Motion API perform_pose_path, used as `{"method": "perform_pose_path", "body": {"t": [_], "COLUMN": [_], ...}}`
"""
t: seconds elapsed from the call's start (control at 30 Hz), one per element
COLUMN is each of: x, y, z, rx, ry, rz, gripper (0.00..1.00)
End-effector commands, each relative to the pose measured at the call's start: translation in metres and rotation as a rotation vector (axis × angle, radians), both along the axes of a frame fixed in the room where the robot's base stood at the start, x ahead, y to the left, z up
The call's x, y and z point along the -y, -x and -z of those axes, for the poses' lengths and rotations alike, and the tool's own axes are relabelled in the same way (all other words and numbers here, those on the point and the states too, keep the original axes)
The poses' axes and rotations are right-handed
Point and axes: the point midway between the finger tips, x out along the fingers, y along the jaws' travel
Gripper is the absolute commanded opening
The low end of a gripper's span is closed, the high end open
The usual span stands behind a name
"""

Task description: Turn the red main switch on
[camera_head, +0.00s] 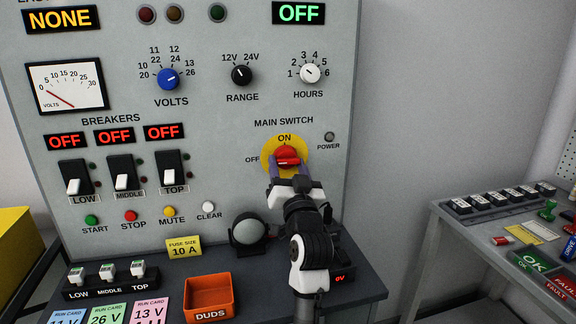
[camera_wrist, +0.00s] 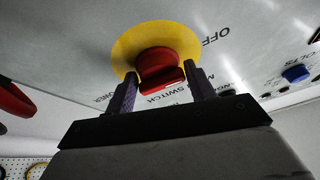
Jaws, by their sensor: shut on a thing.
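The red main switch (camera_head: 287,153) sits on a yellow round plate (camera_head: 268,150) on the grey panel, with ON printed above it and OFF at its left. Its grip bar looks roughly level, along the OFF side. My gripper (camera_head: 288,168) reaches up to it from below, one finger on each side of the red handle. In the wrist view the red handle (camera_wrist: 158,66) lies between my gripper's fingers (camera_wrist: 162,80), shut on it; the exact contact is hard to see. The display (camera_head: 299,12) at the top reads OFF. The power lamp (camera_head: 329,137) looks dark.
Left of the switch are the breakers (camera_head: 122,172), all displayed OFF, and several buttons. The HOURS knob (camera_head: 310,73) is above. A round grey lamp-like part (camera_head: 248,231) and an orange DUDS bin (camera_head: 209,294) are below. A side table (camera_head: 490,228) stands at the right.

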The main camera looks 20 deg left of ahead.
Motion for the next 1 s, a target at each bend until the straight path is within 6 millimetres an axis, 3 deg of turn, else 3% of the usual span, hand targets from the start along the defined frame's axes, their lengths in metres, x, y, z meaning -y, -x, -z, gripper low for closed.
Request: {"method": "perform_pose_path", "body": {"t": [1.0], "x": [-0.0056], "y": [0.0040], "z": [-0.0011], "rx": [-0.503], "ry": [-0.742], "rz": [0.005], "gripper": [0.31]}}
